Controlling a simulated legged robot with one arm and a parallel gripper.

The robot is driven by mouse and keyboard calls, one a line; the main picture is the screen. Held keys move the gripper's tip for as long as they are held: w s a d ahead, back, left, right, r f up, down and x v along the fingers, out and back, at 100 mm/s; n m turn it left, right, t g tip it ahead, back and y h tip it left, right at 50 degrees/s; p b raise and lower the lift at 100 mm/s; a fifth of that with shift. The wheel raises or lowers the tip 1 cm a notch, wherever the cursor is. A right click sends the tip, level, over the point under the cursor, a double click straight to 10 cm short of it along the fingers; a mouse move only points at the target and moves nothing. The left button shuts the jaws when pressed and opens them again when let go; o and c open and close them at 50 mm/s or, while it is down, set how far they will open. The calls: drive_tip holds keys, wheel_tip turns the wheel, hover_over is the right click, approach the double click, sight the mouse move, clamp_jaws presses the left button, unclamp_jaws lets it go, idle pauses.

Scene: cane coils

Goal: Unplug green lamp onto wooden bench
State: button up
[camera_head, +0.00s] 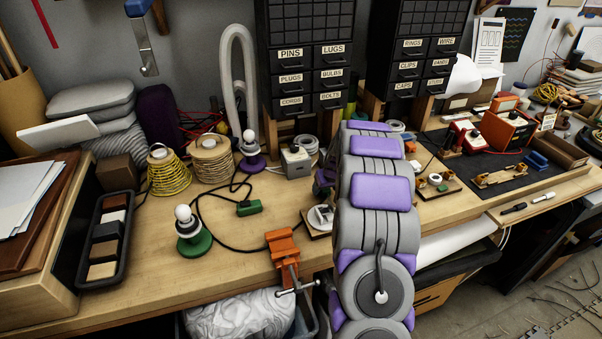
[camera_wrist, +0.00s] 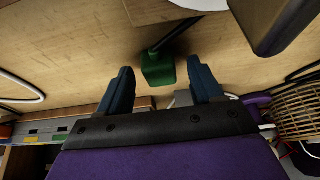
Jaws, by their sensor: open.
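The green lamp (camera_head: 188,230) stands upright on the wooden bench (camera_head: 140,280), a bare white bulb on a round green base. A green plug-like block (camera_head: 248,207) lies on the bench to its right, with black cable near it. In the wrist view a green block (camera_wrist: 158,68) with a dark cord lies just beyond and between my fingertips. My gripper (camera_wrist: 160,85) is open, its two blue fingers apart with nothing held. In the head view my arm hides most of the gripper. A second lamp (camera_head: 250,160) with a purple base stands behind.
A grey box (camera_head: 296,160) stands behind the plug block. An orange clamp (camera_head: 284,250) grips the bench's front edge. Cord spools (camera_head: 167,173) and a black tray (camera_head: 108,238) stand left. Drawer cabinets (camera_head: 305,60) rise at the back. Bare bench lies around the green lamp.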

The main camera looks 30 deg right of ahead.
drive_tip(key=p+v, duration=0.4)
drive_tip(key=v, duration=1.3)
drive_tip(key=s+a+r+n+g+y, duration=0.1)
drive_tip(key=s+a+r, duration=0.35)
drive_tip(key=a, duration=0.75)
drive_tip(key=s+a+r+n+g+y, duration=0.1)
drive_tip(key=s+a+g, duration=0.1)
drive_tip(key=s+a, duration=0.8)
drive_tip(key=s+a+g, duration=0.1)
drive_tip(key=s+a, duration=0.5)
drive_tip(key=s, duration=0.4)
drive_tip(key=s+a+n+g, duration=0.1)
drive_tip(key=s+a+g, duration=0.1)
drive_tip(key=s+a, duration=0.4)
drive_tip(key=s, duration=0.4)
drive_tip(key=shift+s+a+f+g+h, duration=0.3)
drive_tip(key=shift+s+f+h, duration=0.05)
drive_tip(key=shift+s+h, duration=0.05)
